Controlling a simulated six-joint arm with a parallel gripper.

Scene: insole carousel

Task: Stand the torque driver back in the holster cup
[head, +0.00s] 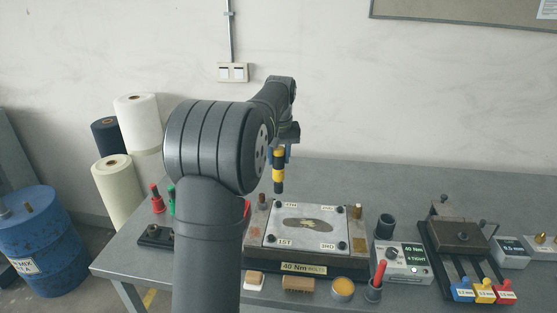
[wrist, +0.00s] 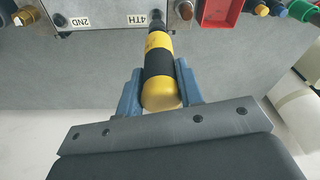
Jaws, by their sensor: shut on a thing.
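The torque driver (head: 279,172), yellow with black bands, hangs nearly upright below my gripper (head: 283,153) in the head view, above the back left of the clamped plate. In the wrist view the blue fingers of my gripper (wrist: 157,82) are shut on either side of the driver (wrist: 161,62), its rounded yellow end toward me and its dark tip pointing away. An open dark cup (head: 385,226), which looks like the holster cup, stands to the right of the plate, apart from the driver. Its inside looks dark and empty.
The metal plate (head: 272,238) with numbered corners sits in a block marked 40 Nm. A grey box (head: 403,260) stands just in front of the cup. A dark fixture (head: 460,235) stands to the right. The table's back is clear.

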